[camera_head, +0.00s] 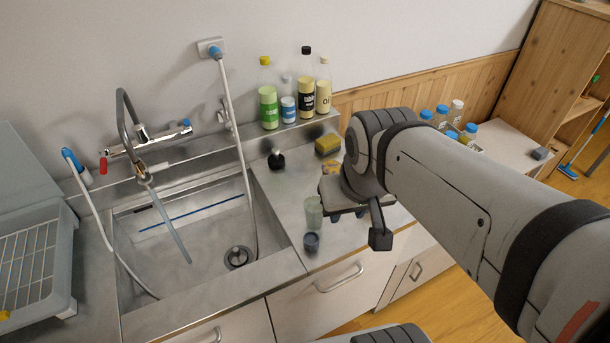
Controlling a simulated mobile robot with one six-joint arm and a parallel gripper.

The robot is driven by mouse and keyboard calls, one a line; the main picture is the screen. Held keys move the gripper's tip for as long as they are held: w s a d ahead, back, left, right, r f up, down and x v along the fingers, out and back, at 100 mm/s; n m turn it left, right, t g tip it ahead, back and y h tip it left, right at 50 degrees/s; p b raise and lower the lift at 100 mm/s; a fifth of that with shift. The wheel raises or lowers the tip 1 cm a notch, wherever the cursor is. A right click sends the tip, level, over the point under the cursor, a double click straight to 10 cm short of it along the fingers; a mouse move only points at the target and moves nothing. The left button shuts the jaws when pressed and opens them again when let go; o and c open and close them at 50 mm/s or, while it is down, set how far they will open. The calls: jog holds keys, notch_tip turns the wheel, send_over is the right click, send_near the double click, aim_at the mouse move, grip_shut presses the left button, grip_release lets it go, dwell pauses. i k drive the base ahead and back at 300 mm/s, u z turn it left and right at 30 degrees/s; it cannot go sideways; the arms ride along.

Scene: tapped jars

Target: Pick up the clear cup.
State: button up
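The clear cup (313,207) stands on the steel counter to the right of the sink, partly overlapped by my wrist at its upper right. My gripper (346,213) points down just right of the clear cup. Its fingers are mostly hidden under my wrist, with only small blue parts showing, so I cannot see whether they are open or shut. The clear cup looks upright on the counter, and I see no finger around it.
The sink (200,240) with its tap (140,150) is at left. Several bottles (306,90) stand on the back ledge. A grey rack (35,260) is at far left.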

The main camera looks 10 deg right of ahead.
aim_at(314, 208)
jog(key=z, duration=0.35)
jog(key=k, duration=0.6)
jog(key=z, duration=0.75)
